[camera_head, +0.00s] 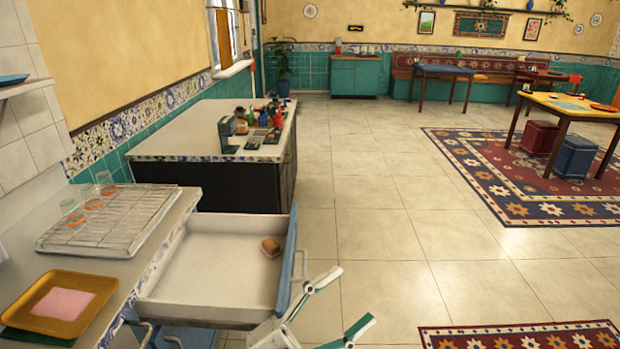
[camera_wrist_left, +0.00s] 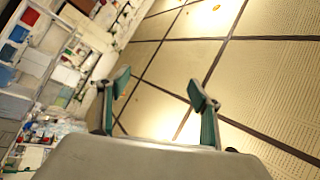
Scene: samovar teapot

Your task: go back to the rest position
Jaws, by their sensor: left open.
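My left gripper (camera_head: 343,303) is at the bottom middle of the head view, to the right of an open drawer's blue front. Its two fingers are spread apart with nothing between them. The left wrist view also shows the open fingers (camera_wrist_left: 160,90), with tiled floor beyond them. It appears close to the drawer handle, but I cannot tell whether it touches. My right gripper is not in view.
A wire rack (camera_head: 110,222) with glasses and a yellow tray (camera_head: 20,310) with a pink cloth (camera_head: 62,302) are on the left counter. Open tiled floor (camera_head: 400,240) lies to the right.

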